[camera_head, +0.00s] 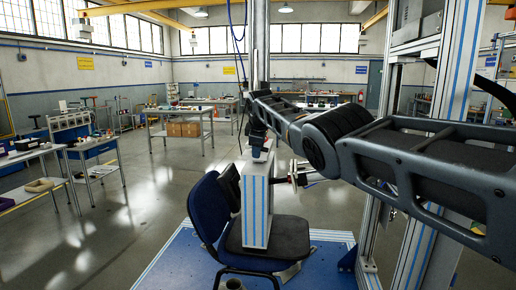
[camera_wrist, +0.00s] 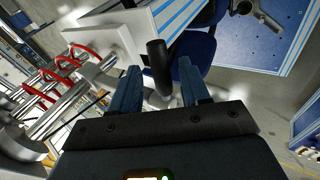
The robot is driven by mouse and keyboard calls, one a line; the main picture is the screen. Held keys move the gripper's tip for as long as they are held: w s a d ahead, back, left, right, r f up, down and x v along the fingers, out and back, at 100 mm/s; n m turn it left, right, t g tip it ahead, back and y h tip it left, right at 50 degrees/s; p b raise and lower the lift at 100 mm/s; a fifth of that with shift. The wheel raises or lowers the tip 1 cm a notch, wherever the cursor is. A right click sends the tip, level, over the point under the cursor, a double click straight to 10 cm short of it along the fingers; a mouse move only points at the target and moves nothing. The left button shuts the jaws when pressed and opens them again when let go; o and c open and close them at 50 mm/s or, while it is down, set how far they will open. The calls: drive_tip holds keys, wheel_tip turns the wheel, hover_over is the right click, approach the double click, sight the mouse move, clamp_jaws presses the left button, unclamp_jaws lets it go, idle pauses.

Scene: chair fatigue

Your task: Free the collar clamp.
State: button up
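In the wrist view, a black rounded handle (camera_wrist: 158,66) stands up between the two blue fingers of my gripper (camera_wrist: 159,68). It looks like the lever of the collar clamp; the collar itself is not clearly seen. The fingers are apart, with a narrow gap showing on each side of the handle. In the head view my gripper (camera_head: 258,148) points down at the top of the white and blue upright block (camera_head: 257,205) over the chair. The handle is hidden there by my gripper and arm.
A blue office chair (camera_head: 208,212) stands on the blue base plate (camera_head: 180,264), with the upright block over its seat. In the wrist view, red rings (camera_wrist: 72,62) and metal rods lie left of the fingers. A blue-striped post (camera_head: 456,75) stands right.

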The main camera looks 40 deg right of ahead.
drive_tip(key=b+v, duration=0.1)
drive_tip(key=v, duration=0.6)
drive_tip(key=shift+s+r, duration=0.2)
drive_tip(key=shift+r, duration=0.15)
drive_tip(key=shift+a, duration=0.15)
idle(0.6)
